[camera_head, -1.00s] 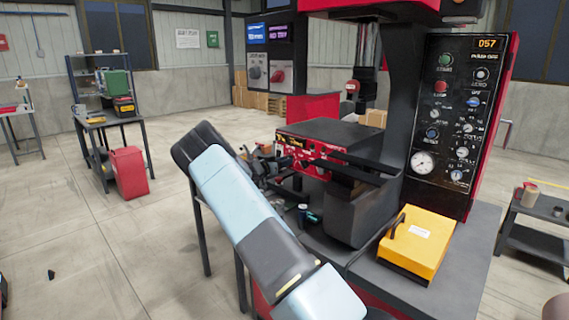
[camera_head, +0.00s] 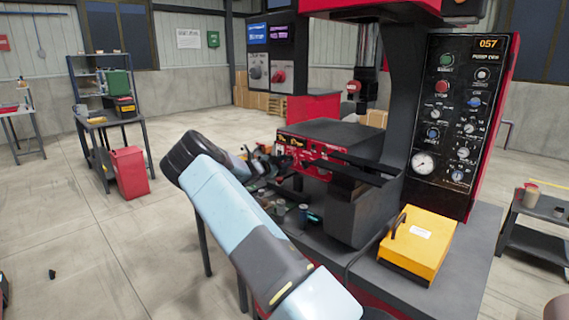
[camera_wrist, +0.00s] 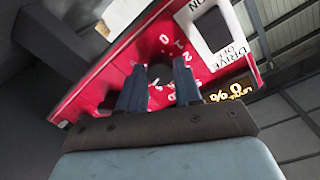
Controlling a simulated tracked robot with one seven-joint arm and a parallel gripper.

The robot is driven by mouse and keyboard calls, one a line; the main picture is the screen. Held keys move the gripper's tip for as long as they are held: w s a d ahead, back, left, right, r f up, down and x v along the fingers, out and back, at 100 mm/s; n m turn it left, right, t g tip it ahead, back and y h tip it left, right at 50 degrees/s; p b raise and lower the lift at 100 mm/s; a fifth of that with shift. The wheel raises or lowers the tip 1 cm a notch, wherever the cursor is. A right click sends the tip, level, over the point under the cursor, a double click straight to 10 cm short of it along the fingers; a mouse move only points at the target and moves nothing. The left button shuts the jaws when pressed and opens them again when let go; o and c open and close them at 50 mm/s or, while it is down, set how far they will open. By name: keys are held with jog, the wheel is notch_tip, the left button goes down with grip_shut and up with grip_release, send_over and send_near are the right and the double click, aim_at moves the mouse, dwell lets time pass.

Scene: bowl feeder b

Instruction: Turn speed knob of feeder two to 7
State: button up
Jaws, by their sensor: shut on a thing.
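The feeder's red control panel (camera_wrist: 205,55) fills the middle of the wrist view, tilted. A dark round knob (camera_wrist: 160,73) sits on it with white dial numbers around it. My gripper (camera_wrist: 160,82) is shut on this knob, one finger on each side. The fingers hide part of the dial, and I cannot read the knob's pointer. An amber display (camera_wrist: 230,92) beside the dial appears to read 0 %. In the head view, my gripper (camera_head: 266,168) is at the left end of the red panel (camera_head: 318,160), its fingertips too small to make out.
A drive on/off switch (camera_wrist: 213,27) is close to the dial. A yellow box (camera_head: 417,245) with a handle stands on the bench, right of the feeder. A black control panel (camera_head: 461,110) with several knobs rises behind it. Small items (camera_head: 303,213) lie on the bench near my arm.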

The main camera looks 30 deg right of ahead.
jog(key=shift+a+f, duration=0.1)
jog(key=shift+f, duration=0.1)
jog(key=o, duration=0.8)
jog(key=shift+w, duration=0.1)
jog(key=shift+o, duration=1.2)
jog(key=shift+r, duration=0.1)
jog(key=v, duration=1.3)
jog(key=shift+a, duration=0.35)
